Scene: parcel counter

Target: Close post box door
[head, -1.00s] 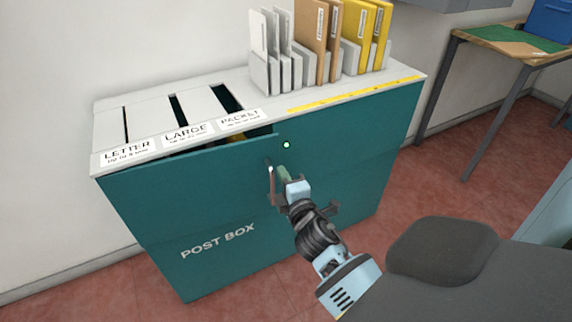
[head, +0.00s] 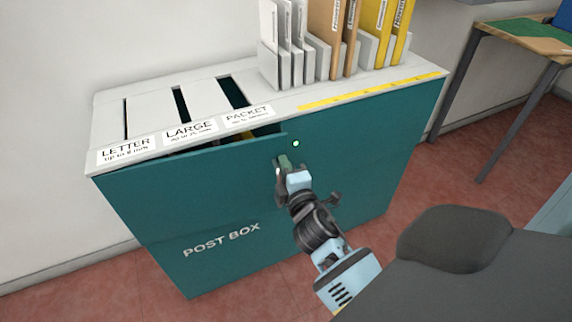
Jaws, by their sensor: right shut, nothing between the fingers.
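The post box (head: 365,140) is a teal cabinet with a white slotted top. Its teal door (head: 190,195), lettered POST BOX, stands a little ajar. A dark gap shows between the door's upper edge and the white top, with a bit of something yellow inside (head: 245,135). My right gripper (head: 282,163) is shut and empty, in front of the door's upper right part near its right edge. I cannot tell whether it touches the door. It hides part of that edge. My left gripper is not in view.
White, brown and yellow envelopes (head: 335,45) stand in a rack on the box top, behind a yellow ruler strip (head: 370,92). A small green light (head: 295,143) sits on the box front. A table (head: 520,45) stands at the back right. Red floor (head: 440,190) lies clear between.

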